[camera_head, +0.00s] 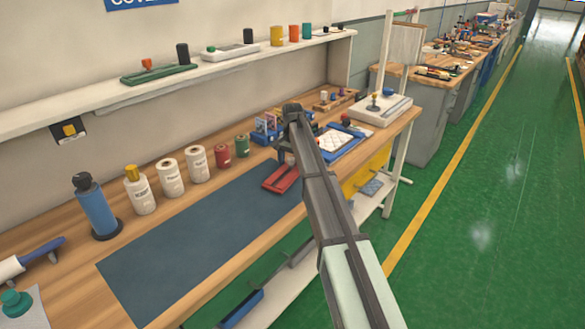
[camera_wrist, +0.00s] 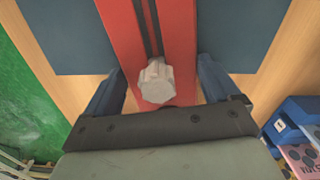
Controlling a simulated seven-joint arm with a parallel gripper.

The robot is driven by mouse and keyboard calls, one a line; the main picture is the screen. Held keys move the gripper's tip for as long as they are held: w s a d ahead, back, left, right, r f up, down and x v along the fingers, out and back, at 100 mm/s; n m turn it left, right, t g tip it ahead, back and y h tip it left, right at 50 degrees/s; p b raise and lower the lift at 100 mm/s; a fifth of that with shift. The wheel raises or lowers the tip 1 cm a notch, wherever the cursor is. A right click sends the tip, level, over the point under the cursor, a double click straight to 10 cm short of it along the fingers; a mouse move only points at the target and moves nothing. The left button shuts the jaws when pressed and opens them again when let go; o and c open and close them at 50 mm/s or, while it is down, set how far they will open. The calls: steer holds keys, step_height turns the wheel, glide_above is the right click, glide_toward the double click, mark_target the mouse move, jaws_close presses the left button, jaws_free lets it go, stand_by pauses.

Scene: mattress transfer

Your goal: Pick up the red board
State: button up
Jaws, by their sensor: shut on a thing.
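The red board (camera_head: 281,178) is at the right end of the dark blue mat (camera_head: 190,240) on the wooden workbench. In the wrist view the red board (camera_wrist: 183,35) runs up between my fingers, with a dark lengthwise slot and a pale faceted knob (camera_wrist: 157,82) on it. My gripper (camera_head: 286,158) is over the board's far end, and in the wrist view my gripper (camera_wrist: 160,78) has one finger on each side of it, shut on the board. My arm hides part of the board's surroundings. Whether the board touches the mat or is slightly raised is unclear.
A blue tray with a white patterned sheet (camera_head: 335,143) lies right of my gripper. Blue bins (camera_head: 267,130) stand behind it. Red (camera_head: 222,156) and green (camera_head: 242,145) cans and white bottles (camera_head: 196,164) line the back. The mat's middle is clear.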

steer(key=shift+c, duration=0.9)
